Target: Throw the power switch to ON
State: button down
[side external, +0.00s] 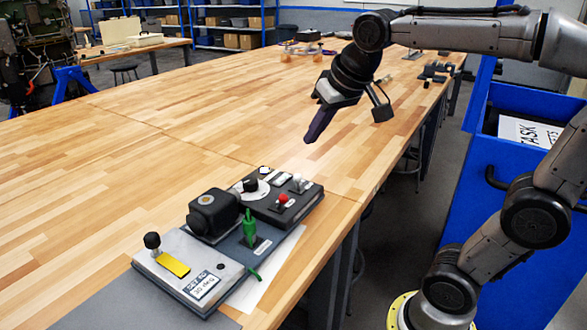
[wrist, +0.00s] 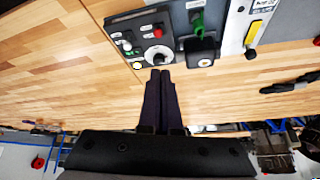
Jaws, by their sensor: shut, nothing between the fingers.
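A row of control panels lies on the wooden table. The dark panel (side external: 273,212) carries a white dial with a black knob (side external: 250,185), a red-capped control (side external: 282,199) and a light-capped control (side external: 297,179). The middle panel has a green handle (side external: 249,228), standing upright, and a black box (side external: 212,213). I cannot tell which control is the power switch; no ON marking is legible. My gripper (side external: 309,140) is shut and empty, above the table and behind the panels, apart from them. In the wrist view, its fingertips (wrist: 160,73) point towards the dial (wrist: 157,54).
A light grey box (side external: 182,268) with a yellow plate, a black knob and a handwritten label adjoins the middle panel. A blue cabinet (side external: 500,200) stands right of the table. The table (side external: 120,175) is clear left of the panels. Small parts (side external: 435,72) lie at the far end.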

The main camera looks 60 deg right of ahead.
jog(key=w+d+f+m+g, duration=0.1)
jog(key=w+d+f+m, duration=0.1)
jog(key=w+d, duration=0.65)
jog(key=m+g, duration=0.1)
jog(key=g, duration=0.1)
send_over(298, 181)
jog(key=w+d, duration=0.3)
notch_tip(298, 181, down, 7)
jog(key=shift+a+r+h, duration=0.2)
jog(key=shift+h, duration=0.2)
jog(key=x, duration=1)
jog(key=shift+a+f, duration=0.1)
jog(key=shift+s+a, duration=0.75)
jog(key=shift+s, duration=0.3)
jog(key=shift+s+a, duration=0.4)
jog(key=shift+s, duration=0.1)
